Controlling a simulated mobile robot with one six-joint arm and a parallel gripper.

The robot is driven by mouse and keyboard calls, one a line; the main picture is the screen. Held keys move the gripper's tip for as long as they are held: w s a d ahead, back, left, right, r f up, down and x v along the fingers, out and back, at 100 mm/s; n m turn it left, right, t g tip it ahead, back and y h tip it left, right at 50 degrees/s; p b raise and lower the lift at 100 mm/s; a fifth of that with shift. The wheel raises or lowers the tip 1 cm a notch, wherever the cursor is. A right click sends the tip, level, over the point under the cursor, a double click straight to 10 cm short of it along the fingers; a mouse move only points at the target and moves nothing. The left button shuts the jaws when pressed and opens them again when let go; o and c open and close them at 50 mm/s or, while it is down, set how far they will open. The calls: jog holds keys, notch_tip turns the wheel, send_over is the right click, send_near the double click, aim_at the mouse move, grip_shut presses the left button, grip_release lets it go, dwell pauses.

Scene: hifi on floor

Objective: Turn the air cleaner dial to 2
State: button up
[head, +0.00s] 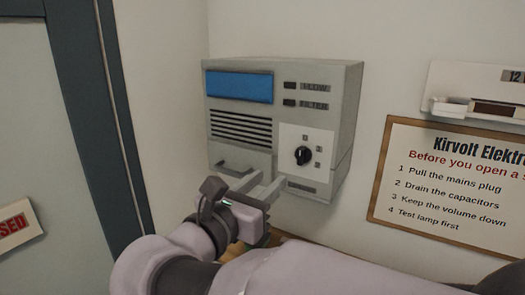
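The air cleaner (239,151) is a grey box mounted on the wall, with a blue panel at its upper left and dark slots below. Its dial (302,155) is a round black knob on a white plate at the lower right of the front. Small marks sit above and to the right of the knob, too small to read. Which mark the knob points at cannot be told. My gripper (270,179) is in front of the lower part of the box, below and left of the dial. Its two fingers are parted, with nothing seen between them, apart from the knob.
Two dark indicators (289,94) with labels sit above the dial. A framed notice (450,190) hangs at the right, below a pale wall fixture (475,92). A door with a dark frame (95,120) and a sign (18,227) is at the left. Bare wall separates them.

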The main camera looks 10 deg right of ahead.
aim_at(300, 154)
jog(key=p+x, duration=0.1)
jog(key=x, duration=1.3)
jog(key=shift+w+d, duration=0.1)
jog(key=shift+d, duration=0.05)
jog(key=shift+s+d, duration=0.1)
jog(key=shift+s, duration=0.1)
jog(key=shift+w, duration=0.1)
grip_shut()
